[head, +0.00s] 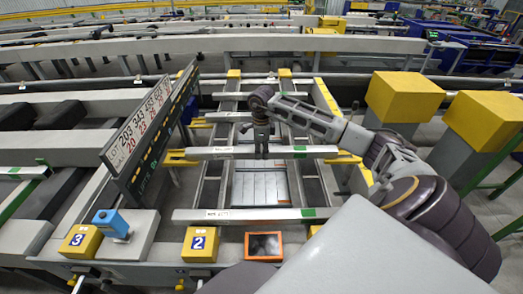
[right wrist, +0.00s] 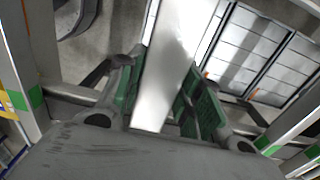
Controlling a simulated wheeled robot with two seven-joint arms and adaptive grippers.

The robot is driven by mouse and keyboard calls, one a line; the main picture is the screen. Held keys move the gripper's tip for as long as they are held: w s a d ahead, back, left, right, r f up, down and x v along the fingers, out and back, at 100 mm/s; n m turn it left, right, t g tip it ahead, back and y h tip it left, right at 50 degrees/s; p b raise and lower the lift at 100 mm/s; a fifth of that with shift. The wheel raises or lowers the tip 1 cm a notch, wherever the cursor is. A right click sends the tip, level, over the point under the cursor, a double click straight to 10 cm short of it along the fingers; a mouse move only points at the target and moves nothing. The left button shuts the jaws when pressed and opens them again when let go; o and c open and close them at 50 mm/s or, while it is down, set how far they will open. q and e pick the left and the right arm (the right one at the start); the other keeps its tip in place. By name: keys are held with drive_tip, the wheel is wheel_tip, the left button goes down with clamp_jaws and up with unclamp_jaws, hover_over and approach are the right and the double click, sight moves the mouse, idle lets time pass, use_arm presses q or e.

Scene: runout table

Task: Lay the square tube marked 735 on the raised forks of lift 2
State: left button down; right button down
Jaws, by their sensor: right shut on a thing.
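My right gripper (head: 261,152) points down and is shut on a pale grey square tube (head: 225,152) with a green mark near its right end. In the right wrist view the bright tube (right wrist: 165,75) runs between the green-padded fingers. Its number is too small to read. Yellow forks (head: 177,158) show by its left end, and more yellow (head: 345,159) by its right end; I cannot tell whether the tube touches them. A yellow block marked 2 (head: 200,244) stands in front. My left gripper is not in view.
Another pale tube (head: 250,214) with a label and green mark lies nearer. A tilted number board (head: 150,125) stands at left. Yellow-topped blocks (head: 405,95) stand right.

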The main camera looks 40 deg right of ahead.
idle(0.3)
drive_tip(key=c, duration=0.9)
unclamp_jaws()
drive_tip(key=shift+f, duration=0.1)
wheel_tip(320, 180, up, 12)
idle(1.3)
